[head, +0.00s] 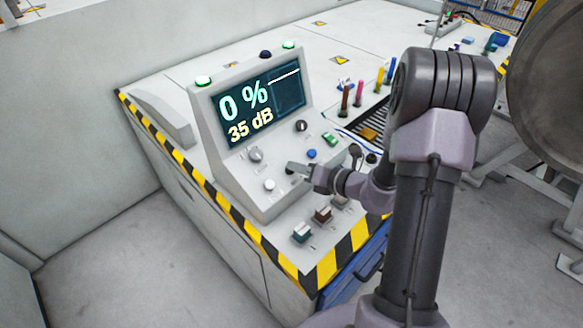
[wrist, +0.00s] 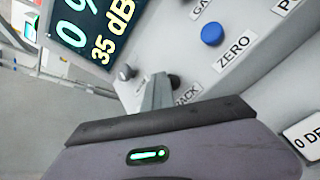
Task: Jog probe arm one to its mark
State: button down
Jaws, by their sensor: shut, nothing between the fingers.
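The control console (head: 222,172) stands on the bench, its screen (head: 262,106) reading "0 %" and "35 dB". My gripper (head: 291,166) is shut and empty, its tip low over the sloped panel at a dark button. In the wrist view the fingers (wrist: 158,92) point at this dark button (wrist: 174,80), whose label is partly hidden and ends in "ACK". I cannot tell whether they touch. A blue button (wrist: 212,34) labelled "ZERO" is beside it; it also shows in the head view (head: 312,154). I cannot make out probe arm one or its mark.
Three rocker switches, one teal (head: 302,232), line the panel's front. A white button (head: 269,185) and grey knob (head: 256,154) are left of my gripper. A large wheel (head: 548,85) is at right. Striped edging borders the bench.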

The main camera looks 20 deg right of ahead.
jog(key=shift+r, duration=0.15)
jog(key=shift+s+d+r+p, duration=0.15)
jog(key=shift+s+r+p, duration=0.2)
jog(key=shift+r+p, duration=0.4)
jog(key=r+p, duration=0.1)
jog(key=s+r+p, duration=0.1)
jog(key=r, duration=0.1)
jog(key=s+r+p, duration=0.1)
jog(key=p, duration=0.1)
jog(key=shift+d+r, duration=0.2)
jog(key=shift+d, duration=0.2)
dwell(1.0)
